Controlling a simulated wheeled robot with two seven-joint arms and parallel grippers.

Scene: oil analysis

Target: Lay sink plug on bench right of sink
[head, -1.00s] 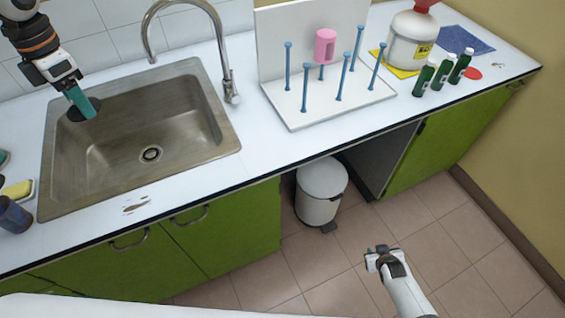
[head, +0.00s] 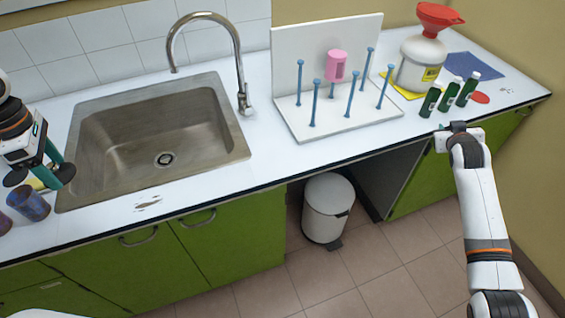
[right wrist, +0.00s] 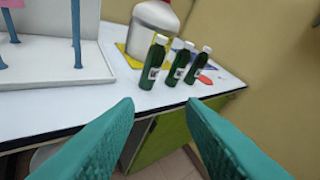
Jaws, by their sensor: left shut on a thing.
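The sink (head: 165,165) is set in the white bench, with its drain bare at the bottom. My left gripper (head: 42,168) is at the far left of the head view, outside the sink's left rim. It is shut on the sink plug, a dark round disc (head: 15,178) low beside the fingers; the exact grip is hard to make out. The bench right of the sink (head: 262,135) shows a narrow bare strip before the rack. My right gripper (head: 458,130) is at the bench's front edge near the green bottles. In the right wrist view its fingers (right wrist: 168,125) are apart and empty.
A drying rack (head: 345,118) with blue pegs and a pink cup (head: 337,65) stands right of the sink. Behind my right gripper are green bottles (head: 448,95) and a white jug (head: 420,62) with a red funnel. The curved tap (head: 240,70) rises behind the sink.

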